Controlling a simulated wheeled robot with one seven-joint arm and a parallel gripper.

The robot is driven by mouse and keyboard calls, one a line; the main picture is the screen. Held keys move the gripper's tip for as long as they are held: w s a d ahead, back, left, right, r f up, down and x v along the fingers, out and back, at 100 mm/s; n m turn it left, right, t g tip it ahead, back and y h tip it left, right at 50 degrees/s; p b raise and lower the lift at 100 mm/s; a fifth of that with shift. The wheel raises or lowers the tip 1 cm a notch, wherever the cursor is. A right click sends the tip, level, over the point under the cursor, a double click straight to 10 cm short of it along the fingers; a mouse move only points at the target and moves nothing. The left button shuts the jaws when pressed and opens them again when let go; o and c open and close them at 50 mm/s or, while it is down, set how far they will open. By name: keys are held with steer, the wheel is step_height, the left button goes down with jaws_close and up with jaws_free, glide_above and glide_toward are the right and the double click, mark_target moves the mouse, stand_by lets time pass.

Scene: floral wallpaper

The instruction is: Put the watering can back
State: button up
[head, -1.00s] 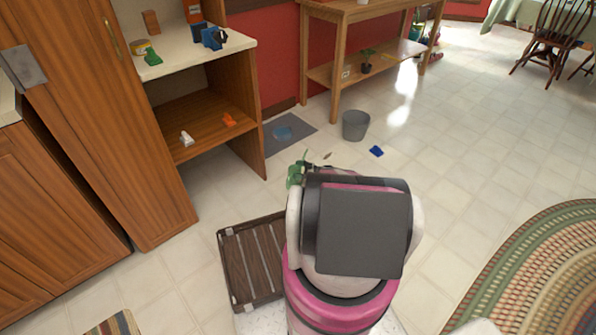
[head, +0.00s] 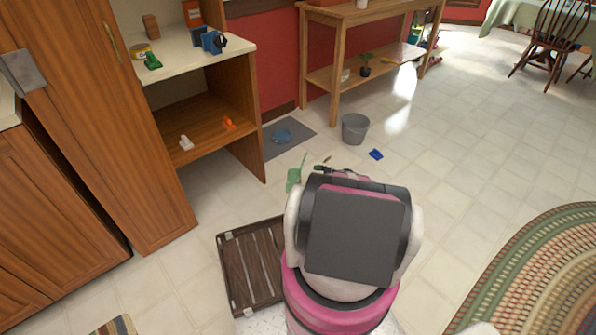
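A green item (head: 293,179), which looks like the watering can, shows just beyond my arm at its left side. A thin green part, perhaps its spout, points up; the rest is hidden behind my arm.
A grey bucket (head: 355,128) and a blue item (head: 376,154) are on the floor ahead. A grey mat (head: 302,128) holds a blue dish (head: 283,136). A slatted wooden tray (head: 235,265) lies left of my base. A wooden table (head: 333,70) stands behind.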

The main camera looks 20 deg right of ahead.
steer(key=s+a+r+m+g+h, duration=0.25)
steer(key=s+a+r+g, duration=0.2)
steer(key=a+r, duration=0.75)
steer(key=s+a+r+m+g+h, duration=0.2)
steer(key=s+a+r+g+h, duration=0.25)
steer(key=a+r, duration=0.7)
steer(key=s+a+r+m+h, duration=0.4)
steer(key=s+a+r, duration=0.1)
steer(key=s+r, duration=0.4)
steer(key=s+a+r+m+h, duration=0.3)
steer(key=s+a+r, duration=0.3)
steer(key=s+r, duration=0.3)
step_height(320, 180, up, 3)
steer(key=shift+s+f+m+t+h, duration=0.1)
steer(key=shift+s+m+t+h, duration=0.3)
steer(key=shift+h, duration=0.5)
